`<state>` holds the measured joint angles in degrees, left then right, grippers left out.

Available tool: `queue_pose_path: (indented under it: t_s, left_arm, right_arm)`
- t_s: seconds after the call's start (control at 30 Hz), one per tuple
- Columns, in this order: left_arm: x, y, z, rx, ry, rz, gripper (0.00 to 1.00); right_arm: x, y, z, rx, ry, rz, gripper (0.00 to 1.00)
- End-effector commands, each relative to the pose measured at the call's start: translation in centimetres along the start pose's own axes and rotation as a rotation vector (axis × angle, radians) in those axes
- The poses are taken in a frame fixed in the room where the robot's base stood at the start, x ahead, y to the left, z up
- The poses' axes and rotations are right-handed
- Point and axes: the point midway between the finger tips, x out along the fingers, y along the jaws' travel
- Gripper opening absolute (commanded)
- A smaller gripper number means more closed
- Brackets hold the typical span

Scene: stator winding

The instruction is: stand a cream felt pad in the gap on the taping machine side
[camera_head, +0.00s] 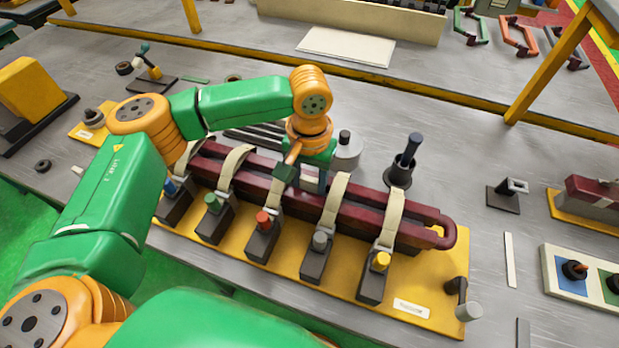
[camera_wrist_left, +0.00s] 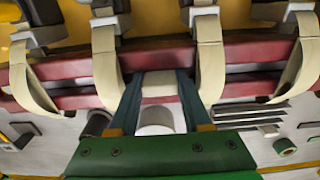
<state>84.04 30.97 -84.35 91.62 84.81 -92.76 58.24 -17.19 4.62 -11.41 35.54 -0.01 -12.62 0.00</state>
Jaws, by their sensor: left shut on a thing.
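My left gripper (camera_head: 313,184) points down over the dark red coil (camera_head: 420,238), between two cream straps. In the left wrist view its two fingers (camera_wrist_left: 158,95) are shut on a small cream felt pad (camera_wrist_left: 158,84). The pad is at the two parallel bars of the coil (camera_wrist_left: 250,52), over or in the long gap between them; I cannot tell how deep it sits. My right gripper is in neither view.
The coil lies on a yellow base (camera_head: 435,285) with several dark clamp blocks, coloured knobs and cream straps (camera_head: 335,200) close beside the gripper. A pale cylinder (camera_head: 347,150) and a dark upright post (camera_head: 400,170) stand behind.

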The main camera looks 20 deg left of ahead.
Motion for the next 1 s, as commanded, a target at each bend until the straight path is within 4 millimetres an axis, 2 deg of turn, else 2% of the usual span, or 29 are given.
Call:
queue_pose_path:
  t_s: [0.03, 0.07, 0.17, 0.2, 0.47, 0.7, 0.8, 1.0]
  left_arm:
    - [0.0, 0.0, 0.0, 0.000, 0.000, 0.000, 0.00]
    - [0.0, 0.0, 0.0, 0.000, 0.000, 0.000, 0.51]
    - [0.0, 0.0, 0.0, 0.000, 0.000, 0.000, 0.78]
    - [0.0, 0.0, 0.0, 0.000, 0.000, 0.000, 0.83]
    - [-0.4, 0.0, 0.0, 0.000, 0.001, 0.000, 0.83]
    - [-5.3, 0.1, -0.1, 0.000, 0.003, 0.002, 0.83]
    - [-6.6, 0.0, -0.1, -0.001, 0.002, 0.001, 0.83]
    - [-7.2, 0.0, 0.0, 0.000, -0.001, 0.000, 0.83]
  right_arm:
    - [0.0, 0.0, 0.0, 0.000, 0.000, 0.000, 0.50]
    - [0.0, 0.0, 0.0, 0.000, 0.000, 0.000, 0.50]
    - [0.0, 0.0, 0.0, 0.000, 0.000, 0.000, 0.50]
    - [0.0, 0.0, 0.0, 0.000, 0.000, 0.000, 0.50]
    - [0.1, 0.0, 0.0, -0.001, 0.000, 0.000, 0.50]
    - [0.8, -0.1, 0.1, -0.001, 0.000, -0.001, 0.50]
    - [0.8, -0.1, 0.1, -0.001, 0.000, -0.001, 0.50]
    - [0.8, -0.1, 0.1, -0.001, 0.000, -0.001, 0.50]
